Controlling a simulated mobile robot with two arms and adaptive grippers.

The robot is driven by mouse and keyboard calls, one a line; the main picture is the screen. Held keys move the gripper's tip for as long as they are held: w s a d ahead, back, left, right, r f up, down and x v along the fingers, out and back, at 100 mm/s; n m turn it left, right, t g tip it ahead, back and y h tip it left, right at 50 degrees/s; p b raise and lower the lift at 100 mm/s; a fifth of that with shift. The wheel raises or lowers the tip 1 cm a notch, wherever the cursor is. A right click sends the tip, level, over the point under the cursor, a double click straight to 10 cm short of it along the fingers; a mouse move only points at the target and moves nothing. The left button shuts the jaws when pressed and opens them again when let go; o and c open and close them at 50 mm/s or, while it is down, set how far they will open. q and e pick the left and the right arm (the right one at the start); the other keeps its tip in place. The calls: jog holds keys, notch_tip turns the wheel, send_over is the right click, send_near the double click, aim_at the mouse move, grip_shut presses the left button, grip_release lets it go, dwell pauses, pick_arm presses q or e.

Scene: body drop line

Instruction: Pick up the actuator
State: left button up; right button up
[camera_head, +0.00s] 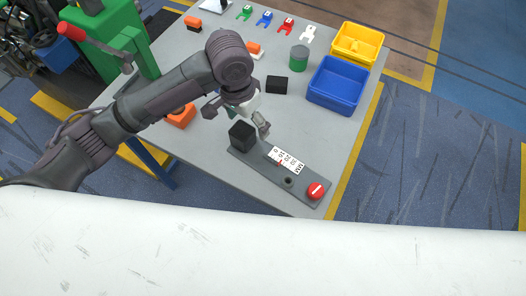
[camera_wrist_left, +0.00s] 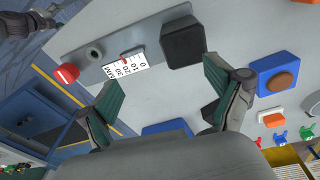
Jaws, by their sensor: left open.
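No part in view is labelled as the actuator, so I cannot tell which one it is. A grey gauge plate (camera_head: 259,163) lies near the table's front edge. It carries a black block (camera_head: 242,136), a white millimetre scale (camera_head: 285,159) and a red knob (camera_head: 316,190). My left gripper (camera_head: 236,114) is open just behind the black block. In the left wrist view the fingers of my left gripper (camera_wrist_left: 152,92) are spread with nothing between them. The black block (camera_wrist_left: 183,45) is beyond the fingertips there. A dark part at the upper left may be my right arm.
The grey table (camera_head: 335,137) also holds a blue bin (camera_head: 338,85), a yellow bin (camera_head: 357,43), a green can (camera_head: 299,58) and a black box (camera_head: 277,85). Several coloured forks stand at the back. A green machine (camera_head: 105,40) is at the left.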

aim_at(240, 129)
pick_arm(q)
jog(key=shift+w+a+r+n+y, duration=0.15)
jog(key=shift+w+a+r+y, duration=0.1)
jog(key=shift+w+a+r, duration=0.3)
jog(key=shift+w+a+r+n+y, duration=0.15)
jog(key=shift+w+a+r+y, duration=0.2)
jog(key=shift+a, duration=0.3)
jog(key=shift+w+a, duration=0.15)
jog(key=shift+a, duration=0.05)
notch_tip(240, 129, down, 8)
jog(key=shift+f+p, duration=0.1)
jog(key=shift+p, duration=0.45)
jog(key=shift+d+f+p, duration=0.15)
jog(key=shift+f+p, duration=0.25)
jog(key=shift+f, duration=0.95)
jog(key=shift+d+f+p, duration=0.1)
jog(key=shift+f+p, duration=0.3)
jog(key=shift+f, duration=0.9)
jog(key=shift+r, duration=0.1)
grip_shut()
